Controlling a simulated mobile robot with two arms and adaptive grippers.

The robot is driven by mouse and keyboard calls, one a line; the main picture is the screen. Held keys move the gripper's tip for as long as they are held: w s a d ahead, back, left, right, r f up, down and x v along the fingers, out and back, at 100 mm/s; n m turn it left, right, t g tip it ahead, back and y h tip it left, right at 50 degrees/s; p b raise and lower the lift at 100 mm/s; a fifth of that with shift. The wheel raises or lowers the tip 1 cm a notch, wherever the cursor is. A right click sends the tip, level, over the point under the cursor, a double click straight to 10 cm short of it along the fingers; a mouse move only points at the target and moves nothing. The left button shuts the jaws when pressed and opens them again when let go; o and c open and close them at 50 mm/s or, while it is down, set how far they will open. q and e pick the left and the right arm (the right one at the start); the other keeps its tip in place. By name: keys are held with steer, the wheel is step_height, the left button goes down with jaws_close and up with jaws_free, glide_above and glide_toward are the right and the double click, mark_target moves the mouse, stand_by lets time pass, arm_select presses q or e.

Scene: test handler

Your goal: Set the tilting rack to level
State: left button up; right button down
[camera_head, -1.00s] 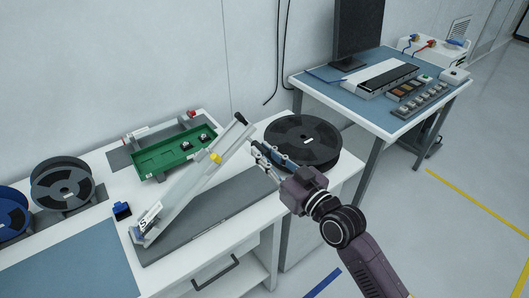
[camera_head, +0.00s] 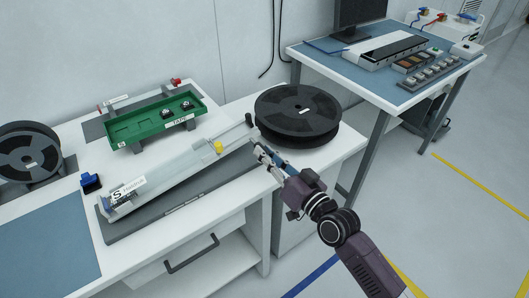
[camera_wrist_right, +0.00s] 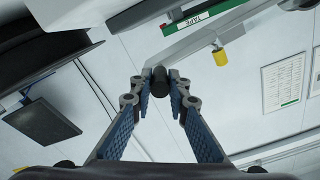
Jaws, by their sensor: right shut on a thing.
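The tilting rack (camera_head: 185,176) is a long pale channel with an "S" label at its left end and a yellow knob (camera_head: 218,147) near its right end. It lies low over its dark grey base plate (camera_head: 190,203), its right end looking slightly raised. A black handle (camera_wrist_right: 160,82) is at the rack's right end. My right gripper (camera_head: 258,148) is at that end. In the right wrist view my right gripper (camera_wrist_right: 158,88) has its blue-padded fingers on either side of the black handle, shut on it. My left gripper is not in view.
A green tray (camera_head: 135,131) labelled TAPE stands behind the rack. A large black reel (camera_head: 297,112) sits close to the right of the rack's end. A small blue block (camera_head: 91,182) and another reel (camera_head: 28,155) are at left. A blue-topped table (camera_head: 325,62) stands at right.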

mark_target(268, 177)
steer(key=shift+m, duration=0.7)
steer(key=f+b, duration=0.1)
steer(key=f, duration=0.1)
steer(key=f+b, duration=0.2)
steer(key=f, duration=0.1)
steer(key=shift+w+d+f+b, duration=0.1)
steer(key=shift+d+f+b, duration=0.1)
steer(key=shift+f+b, duration=0.1)
steer(key=shift+f, duration=0.3)
steer(key=c, duration=1.9)
jaws_free()
steer(key=shift+c, duration=0.2)
steer(key=shift+o, duration=0.5)
steer(key=shift+r, duration=0.15)
steer(key=v, duration=1.2)
